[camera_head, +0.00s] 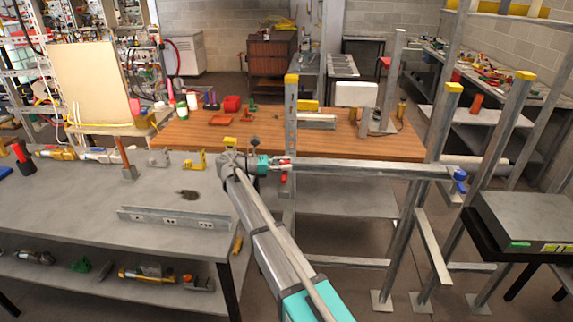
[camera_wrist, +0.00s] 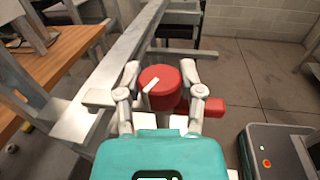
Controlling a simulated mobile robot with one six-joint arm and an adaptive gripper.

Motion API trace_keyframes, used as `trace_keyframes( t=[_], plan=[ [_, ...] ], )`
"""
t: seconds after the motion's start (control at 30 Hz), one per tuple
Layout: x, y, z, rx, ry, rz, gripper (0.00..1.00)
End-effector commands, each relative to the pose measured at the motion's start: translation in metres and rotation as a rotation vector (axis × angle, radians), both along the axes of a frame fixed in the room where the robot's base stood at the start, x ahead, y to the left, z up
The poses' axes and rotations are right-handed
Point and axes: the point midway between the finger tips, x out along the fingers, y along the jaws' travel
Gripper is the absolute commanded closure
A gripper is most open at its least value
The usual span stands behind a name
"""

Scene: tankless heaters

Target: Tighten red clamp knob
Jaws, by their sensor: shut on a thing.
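The red clamp knob (camera_wrist: 160,80) is a round red cap with a white strip on its face, in the middle of the wrist view. My gripper (camera_wrist: 160,88) is shut on it, one finger on the left and one on the right. A red clamp part (camera_wrist: 207,107) shows just right of the knob. The clamp sits by a grey metal rail (camera_wrist: 125,55). In the head view the red clamp (camera_head: 284,178) shows small at the rail's left end, and my gripper (camera_head: 267,163) reaches it from the left. The knob's far side is hidden.
The rail (camera_head: 370,168) runs right to a blue clamp (camera_head: 460,180). Upright posts with yellow caps (camera_head: 292,78) stand around it. A wooden bench (camera_head: 350,145) lies behind, and a grey table (camera_head: 90,190) at left. A dark grey box (camera_wrist: 275,150) stands at lower right.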

Motion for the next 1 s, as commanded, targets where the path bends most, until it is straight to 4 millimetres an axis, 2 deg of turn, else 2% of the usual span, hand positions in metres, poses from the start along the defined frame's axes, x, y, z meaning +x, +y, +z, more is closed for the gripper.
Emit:
trace_keyframes(
  t=[0.57, 0.6, 0.77, 1.0],
  plan=[
    [-0.0001, 0.0, 0.0, 0.0, 0.0, -0.048, 0.98],
    [-0.0001, 0.0, 0.0, 0.0, 0.0, -0.048, 0.45],
    [-0.0001, 0.0, 0.0, 0.0, 0.0, -0.047, 0.16],
    [-0.0001, -0.0001, 0.0, 0.0, 0.0, -0.047, 0.15]
  ],
)
